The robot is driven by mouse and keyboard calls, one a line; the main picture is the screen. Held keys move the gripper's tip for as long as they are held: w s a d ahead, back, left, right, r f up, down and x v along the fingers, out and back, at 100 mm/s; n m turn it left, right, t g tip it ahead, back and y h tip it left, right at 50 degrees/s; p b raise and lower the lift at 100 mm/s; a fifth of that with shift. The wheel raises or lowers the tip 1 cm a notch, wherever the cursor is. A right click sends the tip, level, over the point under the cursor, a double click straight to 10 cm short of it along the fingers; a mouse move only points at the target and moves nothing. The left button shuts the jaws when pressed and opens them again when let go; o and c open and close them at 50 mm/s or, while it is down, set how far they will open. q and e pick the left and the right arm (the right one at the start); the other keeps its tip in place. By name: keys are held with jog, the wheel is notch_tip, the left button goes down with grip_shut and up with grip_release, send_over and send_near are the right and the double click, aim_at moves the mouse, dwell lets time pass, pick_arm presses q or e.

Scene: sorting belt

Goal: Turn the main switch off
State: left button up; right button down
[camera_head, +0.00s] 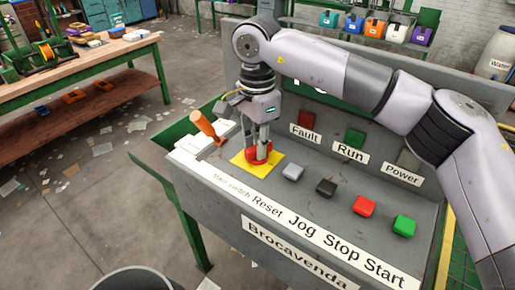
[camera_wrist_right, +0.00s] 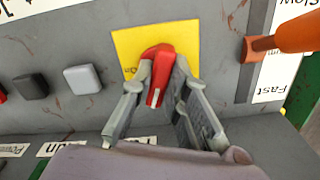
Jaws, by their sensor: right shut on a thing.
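The main switch (camera_head: 257,160) is a red rotary handle on a yellow square plate (camera_head: 238,162), at the left end of the control panel (camera_head: 300,205). In the right wrist view the red handle (camera_wrist_right: 160,70) has a white line along its end and sits between the fingertips. My right gripper (camera_head: 258,148) comes down from above and is shut on the handle. My left gripper is not in view.
An orange lever (camera_head: 204,124) stands close left of the switch. Right of it are grey (camera_head: 293,172), black (camera_head: 326,187), red (camera_head: 364,206) and green (camera_head: 404,225) buttons. Fault (camera_head: 306,121) and Run (camera_head: 354,139) lamps stand behind. A workbench (camera_head: 85,50) is at the far left.

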jog(key=shift+n+b, duration=0.3)
jog(key=shift+n, duration=1.7)
jog(key=shift+r, duration=0.1)
jog(key=c, duration=1.6)
grip_release()
jog(key=shift+o, duration=0.2)
notch_tip(320, 180, up, 12)
